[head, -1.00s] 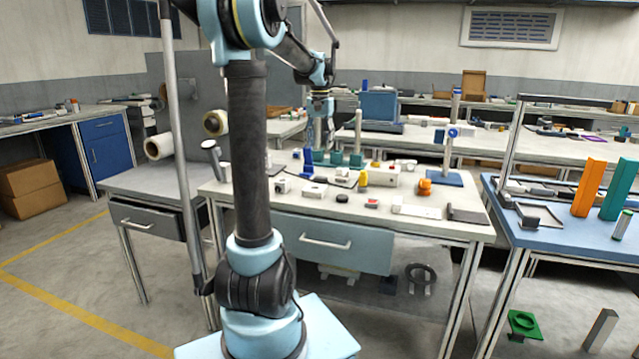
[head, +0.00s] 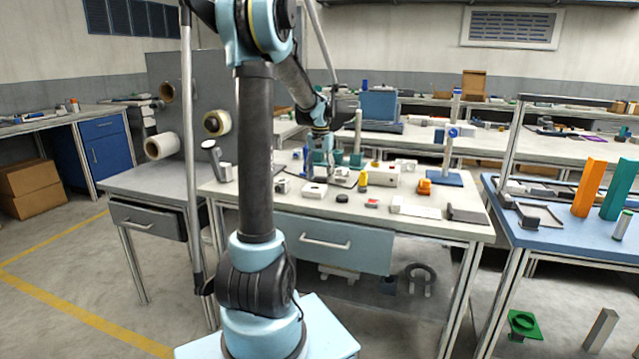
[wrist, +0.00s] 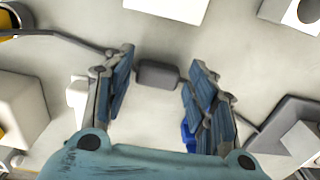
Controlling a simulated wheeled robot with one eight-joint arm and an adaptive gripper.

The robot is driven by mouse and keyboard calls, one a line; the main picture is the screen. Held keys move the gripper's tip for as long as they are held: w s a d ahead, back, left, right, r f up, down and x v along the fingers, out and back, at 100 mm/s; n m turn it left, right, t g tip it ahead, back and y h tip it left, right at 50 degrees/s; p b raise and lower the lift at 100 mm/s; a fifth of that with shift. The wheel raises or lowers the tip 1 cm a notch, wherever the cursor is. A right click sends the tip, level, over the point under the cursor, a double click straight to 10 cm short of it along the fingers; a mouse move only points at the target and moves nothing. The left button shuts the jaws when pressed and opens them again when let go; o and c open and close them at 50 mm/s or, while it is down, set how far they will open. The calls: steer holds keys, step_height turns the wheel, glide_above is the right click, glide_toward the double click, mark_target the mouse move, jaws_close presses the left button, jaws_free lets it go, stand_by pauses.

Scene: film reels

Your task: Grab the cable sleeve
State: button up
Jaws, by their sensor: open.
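A small dark grey rounded block (wrist: 158,74), which looks like the cable sleeve, lies on the pale bench top in the wrist view. My gripper (wrist: 157,72) is open, with one blue-grey finger on each side of this block near the tips. Gaps show between block and fingers; I cannot tell the remaining height. In the head view my gripper (head: 328,172) points down over the middle of the white workbench (head: 410,224). I cannot pick out the sleeve there among the small parts.
Around the gripper in the wrist view are a white block (wrist: 20,108) at left, a white box (wrist: 168,8) at top and a dark grey piece (wrist: 272,122) at right. In the head view a yellow-topped part (head: 362,180) and orange part (head: 424,187) stand to the right.

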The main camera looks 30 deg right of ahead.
steer(key=shift+f, duration=0.6)
steer(key=c, duration=0.8)
steer(key=shift+c, duration=0.2)
